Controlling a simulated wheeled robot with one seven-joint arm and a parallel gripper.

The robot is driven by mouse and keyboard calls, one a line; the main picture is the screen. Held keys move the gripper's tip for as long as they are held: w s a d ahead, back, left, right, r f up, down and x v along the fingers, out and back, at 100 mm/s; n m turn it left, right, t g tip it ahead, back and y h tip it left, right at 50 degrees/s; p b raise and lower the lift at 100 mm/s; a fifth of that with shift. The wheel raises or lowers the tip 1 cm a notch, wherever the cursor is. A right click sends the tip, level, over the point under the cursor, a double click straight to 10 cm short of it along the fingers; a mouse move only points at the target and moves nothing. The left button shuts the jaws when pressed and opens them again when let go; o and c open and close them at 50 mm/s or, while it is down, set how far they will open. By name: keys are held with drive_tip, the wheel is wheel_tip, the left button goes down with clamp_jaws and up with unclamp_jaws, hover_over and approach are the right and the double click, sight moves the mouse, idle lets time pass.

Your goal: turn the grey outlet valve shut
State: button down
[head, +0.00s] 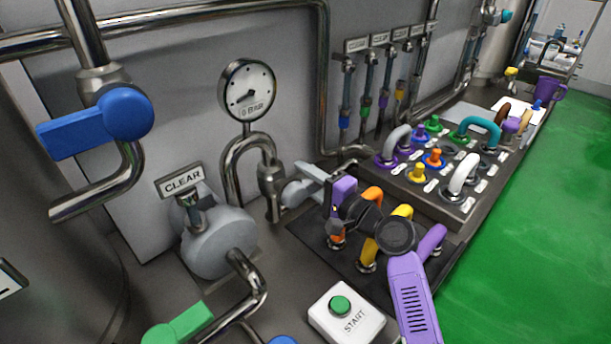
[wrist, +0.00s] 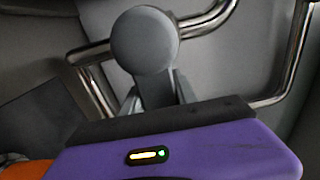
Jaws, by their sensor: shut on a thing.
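The grey outlet valve (head: 298,192) sits on the steel pipe to the right of the pressure gauge (head: 247,92). In the wrist view its round grey hub (wrist: 145,40) faces me, and its handle runs down towards my gripper (wrist: 157,95). My gripper (head: 319,178) is shut on the valve handle, with one finger on either side of it. In the head view my purple gripper body and fingers hide part of the handle. The gauge has a white dial marked 0 BAR.
A blue valve (head: 95,122) is at the upper left. A grey pump (head: 222,240) with a CLEAR sign (head: 181,181) stands left of my gripper. A START button box (head: 347,312) is in front. Coloured hose connectors on a panel (head: 455,203) stand to the right. Orange and yellow hooped parts lie beneath my arm.

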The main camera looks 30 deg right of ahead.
sight(318, 186)
drive_tip(key=shift+f, duration=0.2)
drive_tip(key=c, duration=1)
unclamp_jaws()
drive_tip(key=shift+r, duration=0.1)
drive_tip(key=shift+o, duration=0.2)
drive_tip(key=b+v, duration=0.1)
drive_tip(key=v, duration=0.6)
drive_tip(key=shift+s+d, duration=0.15)
drive_tip(key=shift+s, duration=0.2)
